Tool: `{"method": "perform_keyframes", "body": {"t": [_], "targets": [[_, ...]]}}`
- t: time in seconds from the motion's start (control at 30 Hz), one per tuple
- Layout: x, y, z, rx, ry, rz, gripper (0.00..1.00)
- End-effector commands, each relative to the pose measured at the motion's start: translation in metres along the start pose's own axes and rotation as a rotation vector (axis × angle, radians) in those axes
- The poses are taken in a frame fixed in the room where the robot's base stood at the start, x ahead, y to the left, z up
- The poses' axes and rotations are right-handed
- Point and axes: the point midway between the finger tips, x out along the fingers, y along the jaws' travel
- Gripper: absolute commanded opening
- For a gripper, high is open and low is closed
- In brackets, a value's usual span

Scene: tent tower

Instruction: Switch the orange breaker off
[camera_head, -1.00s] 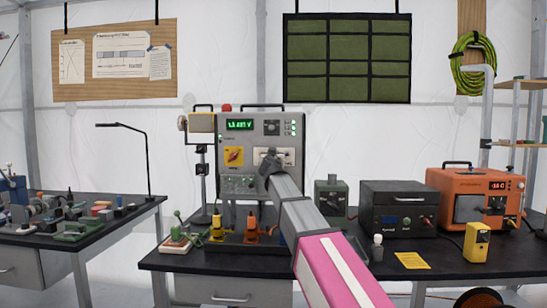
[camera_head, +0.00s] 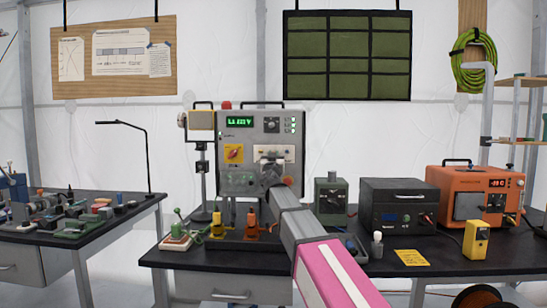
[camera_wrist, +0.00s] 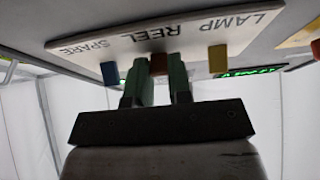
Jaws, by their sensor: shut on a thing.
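The grey instrument panel (camera_head: 262,130) stands upright on the middle table. Its white breaker plate (camera_wrist: 135,40) carries the words LAMP, REEL and SPARE in the wrist view. The orange breaker (camera_wrist: 158,64) is the middle lever, between the two green-grey fingers of my gripper (camera_wrist: 158,78), which is shut on it. The blue breaker (camera_wrist: 109,74) and the yellow breaker (camera_wrist: 217,59) stand outside the fingers, one on each side. In the head view my gripper (camera_head: 268,170) is at the lower part of the plate (camera_head: 283,154) and hides the orange breaker.
Small yellow and orange devices (camera_head: 251,224) stand in front of the panel. A green box (camera_head: 331,195) and a black unit (camera_head: 398,205) stand to the right.

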Motion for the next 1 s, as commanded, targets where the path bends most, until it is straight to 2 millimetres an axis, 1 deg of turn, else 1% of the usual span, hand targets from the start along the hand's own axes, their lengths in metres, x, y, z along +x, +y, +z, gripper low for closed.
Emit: {"method": "perform_keyframes", "body": {"t": [0.67,0.7,0.77,0.8,1.0], "targets": [[-0.0012,0.0,0.0015,0.001,0.025,0.0,0.0],[-0.0012,0.0001,0.0015,0.001,0.025,0.0,0.22],[-0.0012,0.0001,0.0014,0.001,0.025,0.0,0.42],[-0.0011,0.0001,0.0013,0.001,0.026,0.0,0.45],[-0.0007,0.0002,0.0011,0.0,0.026,0.0,0.45]]}}
